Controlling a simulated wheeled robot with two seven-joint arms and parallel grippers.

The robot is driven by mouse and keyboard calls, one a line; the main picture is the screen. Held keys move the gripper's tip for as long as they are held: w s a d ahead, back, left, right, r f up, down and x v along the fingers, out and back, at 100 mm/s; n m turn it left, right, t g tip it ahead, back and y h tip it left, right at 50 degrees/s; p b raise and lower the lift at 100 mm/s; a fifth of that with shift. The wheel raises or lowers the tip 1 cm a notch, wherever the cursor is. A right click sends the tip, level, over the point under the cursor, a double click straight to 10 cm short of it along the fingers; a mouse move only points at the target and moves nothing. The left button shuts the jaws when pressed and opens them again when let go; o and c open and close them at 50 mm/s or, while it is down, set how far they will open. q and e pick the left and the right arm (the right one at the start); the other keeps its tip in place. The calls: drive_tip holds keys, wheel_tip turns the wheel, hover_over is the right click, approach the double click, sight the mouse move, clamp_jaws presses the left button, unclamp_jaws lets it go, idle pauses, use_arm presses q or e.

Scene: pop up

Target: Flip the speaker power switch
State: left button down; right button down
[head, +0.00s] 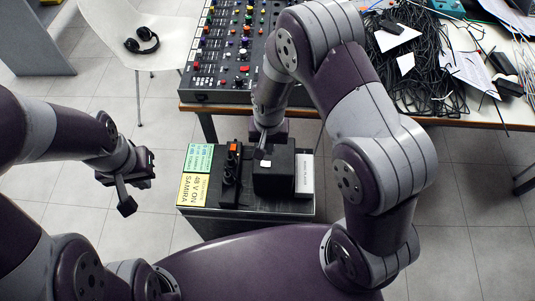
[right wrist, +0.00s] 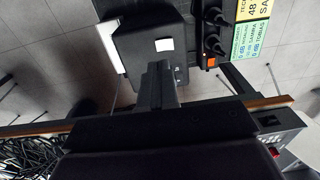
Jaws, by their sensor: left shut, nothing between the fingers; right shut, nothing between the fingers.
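A black power strip (head: 230,172) with an orange-red switch (head: 233,147) at its far end lies on a dark box, beside yellow and green labels. The switch also shows in the right wrist view (right wrist: 211,62), with black plugs nearby. A black boxy unit (head: 273,181), perhaps the speaker, stands right of the strip with a small white sticker on top. My right gripper (head: 263,150) is shut and empty, pointing down by the unit's far edge, to the right of the switch; contact cannot be told. My left gripper (head: 126,207) is shut and empty, out over the floor at left.
A table behind carries a mixing console (head: 225,60) and a tangle of black cables (head: 430,75). Its front edge is close behind my right gripper. A white chair (head: 165,40) with headphones (head: 142,41) stands at back left. The floor at left is clear.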

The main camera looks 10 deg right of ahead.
use_arm(q)
drive_tip(key=shift+w, duration=0.3)
use_arm(e)
drive_tip(key=r, duration=0.6)
drive_tip(key=shift+w+d, duration=0.15)
drive_tip(key=shift+w, duration=0.1)
use_arm(q)
drive_tip(key=shift+w+f, duration=0.1)
drive_tip(key=shift+w, duration=0.05)
use_arm(e)
drive_tip(key=shift+w+f, duration=0.1)
